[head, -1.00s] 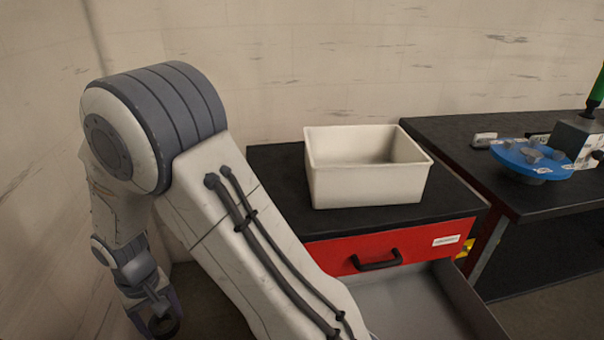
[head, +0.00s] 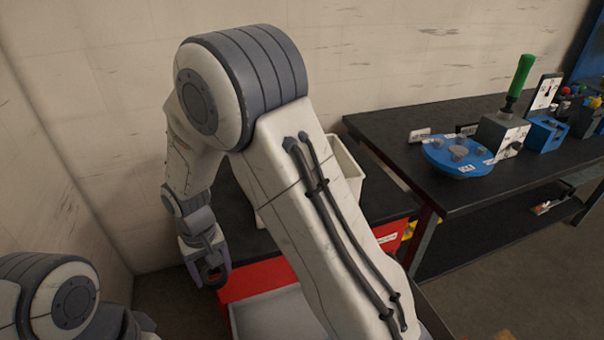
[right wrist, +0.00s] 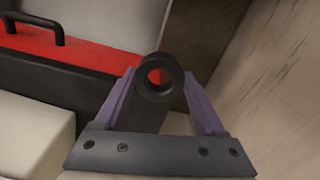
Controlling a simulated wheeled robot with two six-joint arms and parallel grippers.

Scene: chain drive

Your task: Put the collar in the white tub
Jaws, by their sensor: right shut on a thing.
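The white tub (head: 346,166) stands on the black-topped red cabinet in the head view, mostly hidden behind my right arm. The collar (right wrist: 176,72) is a dark ring with a round hole. My right gripper (right wrist: 160,80) is shut on it, with a purple finger on each side. In the head view my right gripper (head: 207,262) hangs left of the cabinet, with the collar (head: 214,281) at its fingertips, apart from the tub. My left gripper is out of view.
The red cabinet (head: 250,283) has an open drawer (head: 272,315) at its front. A black bench (head: 400,130) to the right holds a blue disc (head: 440,160), a green-handled device (head: 505,130) and several small items. A wall is close on the left.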

